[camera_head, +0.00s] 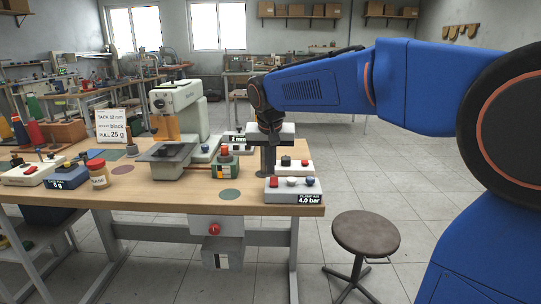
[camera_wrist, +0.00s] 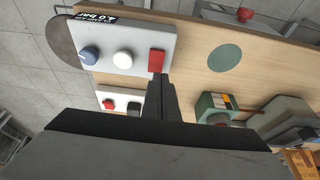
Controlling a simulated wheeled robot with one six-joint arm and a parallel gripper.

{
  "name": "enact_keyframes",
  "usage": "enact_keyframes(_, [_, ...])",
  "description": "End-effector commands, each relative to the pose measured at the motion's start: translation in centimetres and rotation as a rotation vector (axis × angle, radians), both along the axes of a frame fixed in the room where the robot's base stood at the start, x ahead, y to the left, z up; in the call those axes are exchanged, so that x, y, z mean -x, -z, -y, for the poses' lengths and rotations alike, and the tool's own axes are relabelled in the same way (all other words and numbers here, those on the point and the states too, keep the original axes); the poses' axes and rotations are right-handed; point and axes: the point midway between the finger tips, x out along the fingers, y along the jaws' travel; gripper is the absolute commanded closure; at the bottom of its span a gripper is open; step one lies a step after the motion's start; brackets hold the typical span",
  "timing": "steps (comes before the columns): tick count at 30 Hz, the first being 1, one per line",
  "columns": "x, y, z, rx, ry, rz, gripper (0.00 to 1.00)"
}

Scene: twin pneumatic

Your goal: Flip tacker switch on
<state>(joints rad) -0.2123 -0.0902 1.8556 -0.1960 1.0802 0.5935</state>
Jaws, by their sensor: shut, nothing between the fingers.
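The tacker switch is not marked by a label I can read. A grey control box (camera_head: 293,196) reading 4.0 bar stands at the table's front right corner. It has a red rocker switch (camera_head: 273,183), a white button and a blue knob. In the wrist view the red rocker (camera_wrist: 157,60) is at the end of the box (camera_wrist: 140,32). My gripper (camera_head: 267,173) is shut and empty, pointing down just behind the red rocker. In the wrist view its fingertips (camera_wrist: 161,77) are close by the rocker; contact cannot be told.
A second white box (camera_head: 294,167) with red and black controls stands behind, close beside my fingers. A green box with a red button (camera_head: 224,152) and the light tacker machine (camera_head: 178,98) stand left. A round stool (camera_head: 365,233) stands in front at the right.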

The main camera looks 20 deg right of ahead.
Motion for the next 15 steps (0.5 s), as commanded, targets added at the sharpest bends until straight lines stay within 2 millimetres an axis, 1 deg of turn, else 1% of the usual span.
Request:
enact_keyframes(3, [-0.4,1.1,0.1,0.000,0.000,0.000,1.00])
enact_keyframes(6, [-0.5,1.5,0.2,0.000,0.000,0.000,1.00])
enact_keyframes(15, [-0.6,1.7,0.2,0.000,0.000,0.001,1.00])
